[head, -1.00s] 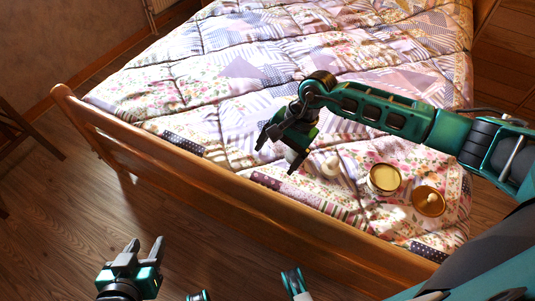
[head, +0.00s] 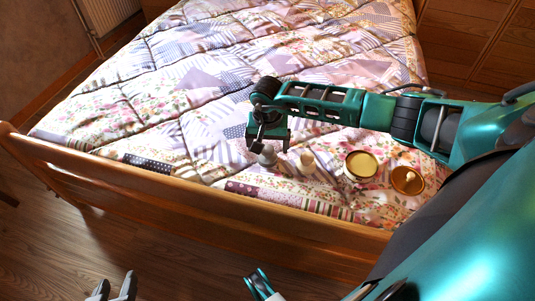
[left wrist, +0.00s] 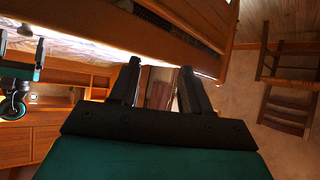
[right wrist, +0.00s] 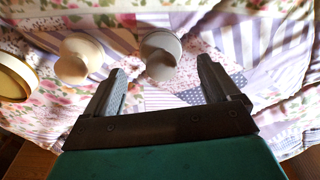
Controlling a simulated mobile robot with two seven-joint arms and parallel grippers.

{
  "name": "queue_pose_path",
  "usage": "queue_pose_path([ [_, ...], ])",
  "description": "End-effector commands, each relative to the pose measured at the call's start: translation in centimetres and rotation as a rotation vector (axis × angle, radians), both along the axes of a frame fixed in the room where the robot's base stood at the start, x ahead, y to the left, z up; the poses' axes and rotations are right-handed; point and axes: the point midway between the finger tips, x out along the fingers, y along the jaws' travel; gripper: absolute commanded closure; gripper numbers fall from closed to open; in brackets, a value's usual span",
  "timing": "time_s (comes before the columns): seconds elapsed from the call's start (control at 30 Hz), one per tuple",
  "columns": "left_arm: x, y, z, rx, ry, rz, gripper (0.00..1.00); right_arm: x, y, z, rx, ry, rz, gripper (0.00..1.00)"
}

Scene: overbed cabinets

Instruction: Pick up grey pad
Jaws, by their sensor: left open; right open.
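A grey pad (right wrist: 160,55), rounded with a raised knob, lies on the patchwork quilt. In the right wrist view it is between and just beyond the open fingers of my right gripper (right wrist: 162,78), with no visible contact. In the head view the pad (head: 267,157) is partly hidden below my right gripper (head: 268,141). My left gripper (head: 112,287) is open and empty, low in front of the bed; its open fingers (left wrist: 158,80) also show in the left wrist view.
A cream pad (head: 307,163) of similar shape lies right of the grey one. Further right are an open round tin (head: 361,166) and a gold lid (head: 407,180) with a small cream piece on it. The wooden footboard (head: 200,203) runs along the bed's near edge.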

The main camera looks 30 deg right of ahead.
Motion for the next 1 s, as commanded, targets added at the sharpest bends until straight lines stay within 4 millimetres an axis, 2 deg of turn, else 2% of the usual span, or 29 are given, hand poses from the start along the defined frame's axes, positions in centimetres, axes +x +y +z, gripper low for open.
queue_pose_path([
  [0.03,0.0,-0.1,-0.7,0.000,0.004,-0.002,0.53,0.1,0.0,-1.4,0.001,0.003,-0.001,0.11],
  [0.2,0.2,-0.3,-0.6,-0.007,0.000,-0.008,0.53,0.4,-0.2,-3.4,0.000,0.002,0.000,0.11],
  [0.5,0.4,-0.5,-0.3,-0.006,-0.004,-0.011,0.53,0.5,-0.2,-3.7,0.000,0.000,0.000,0.11],
  [1.0,0.5,-0.5,-0.2,-0.006,-0.008,-0.010,0.53,0.5,-0.3,-3.7,0.001,0.001,0.000,0.58],
])
